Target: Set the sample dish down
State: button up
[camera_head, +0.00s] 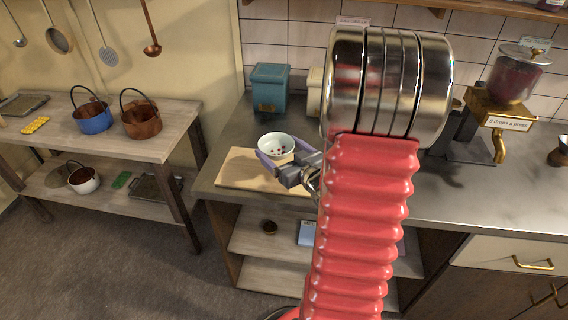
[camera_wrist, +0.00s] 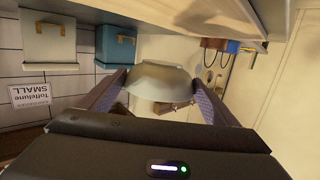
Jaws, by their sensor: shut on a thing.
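The sample dish is a pale bowl (camera_head: 277,143) with several small red bits in it. In the head view it appears over the wooden board (camera_head: 234,172) on the counter. My gripper (camera_head: 282,156) is shut on it, with one finger on each side. In the wrist view, which is upside down, the dish (camera_wrist: 158,82) sits between the two fingers (camera_wrist: 160,95). A gap seems to show between the dish and the board, so it looks held a little above it. My red arm hides part of the counter.
A blue canister (camera_head: 270,88) and a pale one (camera_head: 315,92) stand behind the board. A brass dispenser (camera_head: 500,112) labelled "8 drops a press" stands to the right. Pots stand on the left side table (camera_head: 150,148). The counter right of my arm (camera_head: 470,190) is mostly clear.

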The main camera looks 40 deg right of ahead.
jog(key=shift+f, duration=1.05)
jog(key=shift+f, duration=2.05)
jog(key=shift+f, duration=0.15)
jog(key=o, duration=1.2)
jog(key=shift+c, duration=0.2)
